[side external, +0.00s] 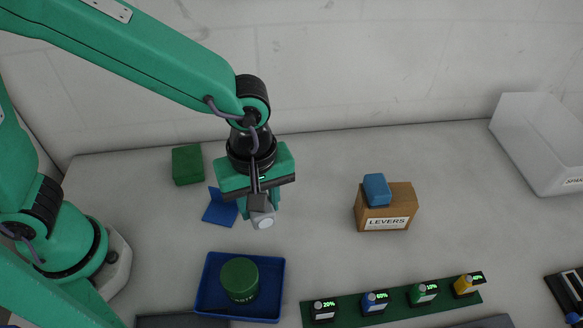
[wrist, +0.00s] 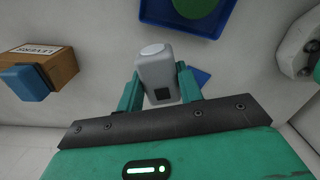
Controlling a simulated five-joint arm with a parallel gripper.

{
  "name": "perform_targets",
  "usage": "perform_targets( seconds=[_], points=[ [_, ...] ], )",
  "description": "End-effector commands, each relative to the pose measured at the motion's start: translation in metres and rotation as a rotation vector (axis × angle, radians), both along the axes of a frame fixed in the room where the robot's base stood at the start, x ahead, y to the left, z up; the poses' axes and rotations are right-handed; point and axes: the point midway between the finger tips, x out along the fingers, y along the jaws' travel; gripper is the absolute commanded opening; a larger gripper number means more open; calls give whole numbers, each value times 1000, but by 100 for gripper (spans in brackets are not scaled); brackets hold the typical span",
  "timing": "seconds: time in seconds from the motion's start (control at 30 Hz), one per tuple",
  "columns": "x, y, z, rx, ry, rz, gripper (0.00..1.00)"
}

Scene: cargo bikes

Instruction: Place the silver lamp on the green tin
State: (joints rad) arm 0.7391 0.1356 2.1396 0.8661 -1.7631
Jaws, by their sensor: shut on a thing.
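My gripper (side external: 259,207) is shut on the silver lamp (side external: 262,218), a small grey block with a round pale lens. The lamp also shows between the two green fingers in the wrist view (wrist: 158,75). The green tin (side external: 240,280) is a round tin standing in a blue tray (side external: 209,287), in front of the gripper in the side view. In the wrist view the tin (wrist: 195,8) is at the top edge, partly cut off. The lamp is held apart from the tin, above the table and behind the tray.
A wooden box labelled LEVERS (side external: 402,205) with a blue block (side external: 377,189) on it stands to the right. A green block (side external: 187,165) and a blue piece (side external: 219,209) lie behind. A green strip (side external: 392,309) holds several small labelled units. A white bin (side external: 540,140) is far right.

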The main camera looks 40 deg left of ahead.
Motion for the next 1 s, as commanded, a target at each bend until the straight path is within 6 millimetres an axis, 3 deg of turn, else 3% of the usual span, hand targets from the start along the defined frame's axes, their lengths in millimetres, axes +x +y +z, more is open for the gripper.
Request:
perform_targets(
  seconds=[0.27, 0.6, 0.8, 1.0],
  points=[
    [14, 65, 14, -1, -2, 453, 12],
    [12, 140, 25, -1, -2, 1018, 12],
    [6, 166, 28, -1, -1, 1242, 12],
    [2, 176, 29, 0, 0, 1330, 12]
  ],
)
